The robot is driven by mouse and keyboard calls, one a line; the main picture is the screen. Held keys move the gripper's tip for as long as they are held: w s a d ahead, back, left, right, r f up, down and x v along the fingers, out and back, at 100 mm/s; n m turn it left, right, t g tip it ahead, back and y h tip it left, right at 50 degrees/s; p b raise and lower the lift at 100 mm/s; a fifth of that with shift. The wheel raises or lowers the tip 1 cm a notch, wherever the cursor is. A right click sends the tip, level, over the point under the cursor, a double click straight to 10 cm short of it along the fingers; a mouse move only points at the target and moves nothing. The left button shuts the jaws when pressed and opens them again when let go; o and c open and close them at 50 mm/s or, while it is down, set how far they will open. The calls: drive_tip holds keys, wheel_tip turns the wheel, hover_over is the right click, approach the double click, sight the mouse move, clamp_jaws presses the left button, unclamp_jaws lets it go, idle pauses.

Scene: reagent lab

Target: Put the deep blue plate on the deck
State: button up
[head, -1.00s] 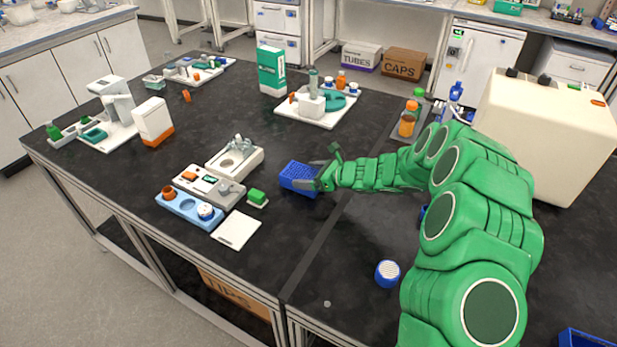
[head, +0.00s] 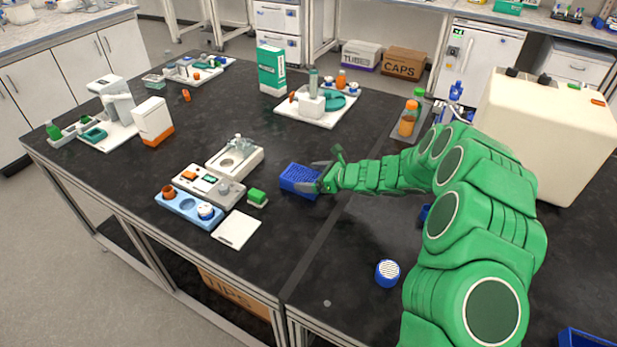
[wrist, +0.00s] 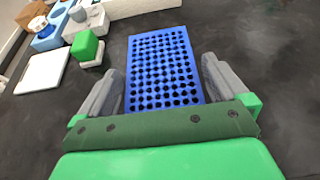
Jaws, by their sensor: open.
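The deep blue plate (head: 298,179), a block with rows of round holes, lies on the black bench near its middle. In the wrist view the blue plate (wrist: 160,68) lies between the two grey fingers. My gripper (head: 322,178) is low at the plate's right end, and in the wrist view my gripper (wrist: 165,88) is open, with a finger on each side of the plate. The deck is not clearly identifiable; a flat white pad (head: 236,229) lies left of the plate.
A small green block (head: 257,197) sits just left of the plate. A white device (head: 235,160), a grey unit (head: 208,184) and a light blue tray (head: 190,208) stand further left. A blue round cap (head: 387,272) stands at the front.

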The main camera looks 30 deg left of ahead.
drive_tip(key=v, duration=1.1)
drive_tip(key=shift+r, duration=0.1)
